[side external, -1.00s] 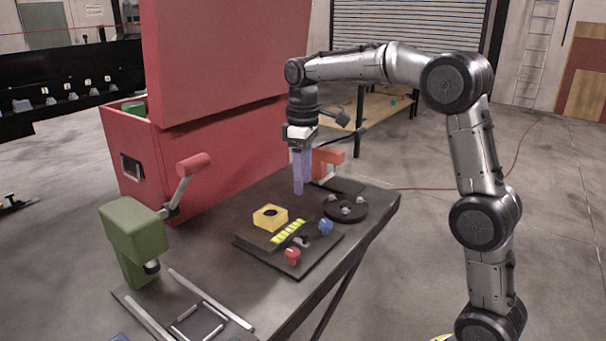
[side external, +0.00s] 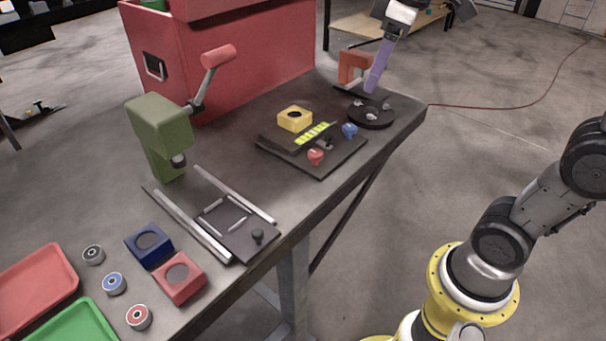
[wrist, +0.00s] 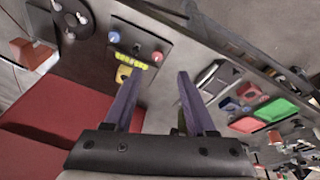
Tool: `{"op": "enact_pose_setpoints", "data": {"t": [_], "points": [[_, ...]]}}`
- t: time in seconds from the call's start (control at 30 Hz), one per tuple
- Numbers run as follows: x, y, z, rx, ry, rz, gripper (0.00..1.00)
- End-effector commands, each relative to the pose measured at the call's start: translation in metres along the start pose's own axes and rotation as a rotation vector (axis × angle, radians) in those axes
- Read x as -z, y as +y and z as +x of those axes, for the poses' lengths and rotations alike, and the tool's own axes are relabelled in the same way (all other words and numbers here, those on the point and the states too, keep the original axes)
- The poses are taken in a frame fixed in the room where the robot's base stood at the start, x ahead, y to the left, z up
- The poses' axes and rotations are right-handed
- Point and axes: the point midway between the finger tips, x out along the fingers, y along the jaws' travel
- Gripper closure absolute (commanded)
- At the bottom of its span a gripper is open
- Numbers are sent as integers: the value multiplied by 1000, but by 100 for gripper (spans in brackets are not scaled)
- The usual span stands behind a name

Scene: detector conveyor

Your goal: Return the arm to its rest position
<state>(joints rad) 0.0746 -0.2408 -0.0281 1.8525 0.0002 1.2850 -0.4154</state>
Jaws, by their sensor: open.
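My gripper (side external: 376,72) has purple fingers and shows at the top right of the side view, above and near the black round plate (side external: 371,112) at the table's far end. In the wrist view my gripper (wrist: 156,98) has its two fingers apart with nothing held between them. The table (side external: 240,122) lies below, seen at a tilt in the wrist view. The upper part of my arm is cut off by the top and right edges of the side view.
A yellow block (side external: 295,118) sits on a dark panel (side external: 325,165) with red and blue knobs. A green press (side external: 160,130), a large red box (side external: 240,65) and an orange clamp (side external: 355,65) stand around the table. Red (side external: 35,290) and green (side external: 70,325) trays lie front left.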

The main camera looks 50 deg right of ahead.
Motion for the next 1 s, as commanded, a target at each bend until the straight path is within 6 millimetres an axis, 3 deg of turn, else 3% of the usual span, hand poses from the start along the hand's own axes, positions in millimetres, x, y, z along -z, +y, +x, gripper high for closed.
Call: {"op": "enact_pose_setpoints", "data": {"t": [0.17,0.3,0.43,0.57,1.0], "points": [[-58,-35,3,-24,99,61,44],[-100,-57,25,-30,165,139,44],[-126,-69,52,-26,198,224,44],[-134,-72,73,-17,197,307,44],[-128,-70,69,-18,221,346,44]]}}
